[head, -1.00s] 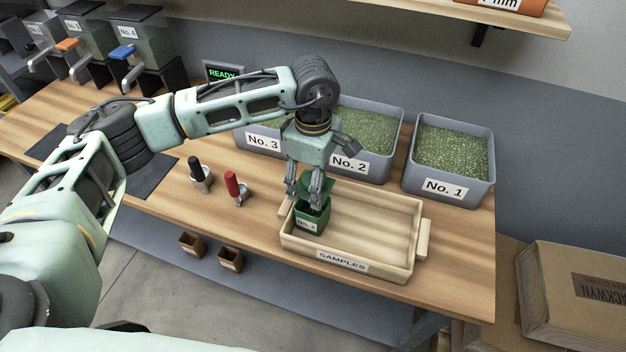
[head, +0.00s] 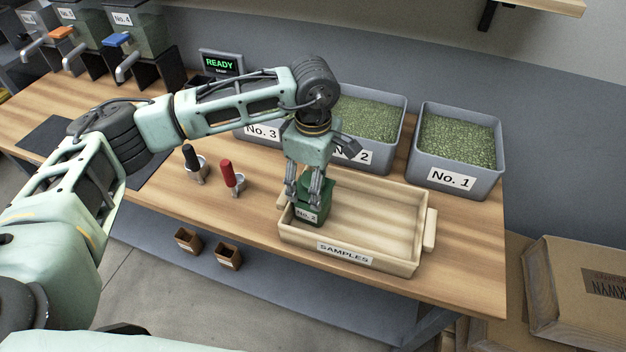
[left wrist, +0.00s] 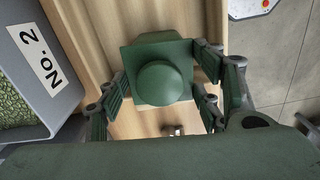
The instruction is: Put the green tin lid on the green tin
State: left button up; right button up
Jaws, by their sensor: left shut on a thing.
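The green tin (head: 309,215), with a No. 2 label, stands upright in the left end of the wooden SAMPLES tray (head: 345,253). The green tin lid (head: 320,186) is right at the top of the tin, with no clear gap between them in the head view. My left gripper (head: 304,196) points down over the tin and is shut on the lid. In the left wrist view the lid (left wrist: 164,84) is a square plate with a round knob, between the fingers, and it hides the tin. My right gripper is not in view.
Grey bins of green beans, No. 1 (head: 452,180), No. 2 (head: 369,158) and No. 3 (head: 262,131), stand behind the tray. A red-handled tool (head: 227,175) and a black-handled one (head: 191,157) stand to the left. The rest of the tray is empty.

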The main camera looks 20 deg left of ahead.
pick_arm(q)
jog(key=shift+b, duration=0.35)
dwell(0.7)
jog(key=shift+b, duration=0.4)
jog(key=shift+f, duration=0.15)
dwell(0.6)
jog(key=shift+f+b, duration=0.35)
jog(key=shift+b, duration=0.6)
dwell(0.4)
jog(key=o, duration=1.2)
jog(key=shift+r, duration=0.15)
